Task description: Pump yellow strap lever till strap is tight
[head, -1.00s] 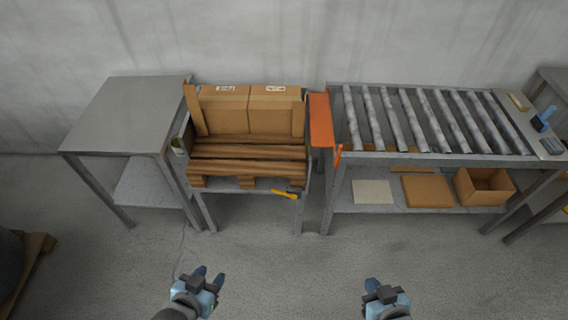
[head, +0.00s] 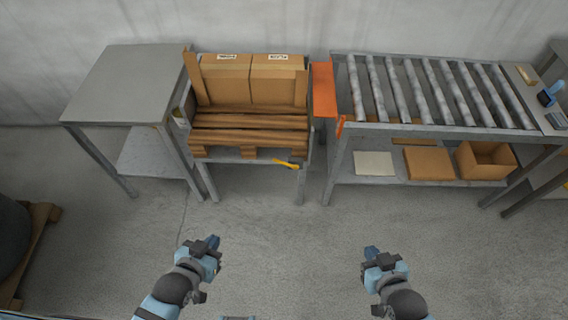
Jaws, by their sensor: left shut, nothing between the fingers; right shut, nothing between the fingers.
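The yellow strap lever (head: 285,163) juts out at the front right edge of the stand, below a wooden pallet (head: 250,137) that carries two cardboard boxes (head: 252,80). The strap itself is too small to make out. My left gripper (head: 211,243) is shut and empty over the floor, in front of the stand. My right gripper (head: 372,254) is shut and empty over the floor, to the right. Both grippers are well apart from the lever.
A grey table (head: 128,83) stands left of the pallet stand. An orange plate (head: 325,89) lies between the stand and a roller conveyor (head: 440,92). A shelf below the conveyor holds an open carton (head: 486,160). The floor (head: 285,225) in front is clear.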

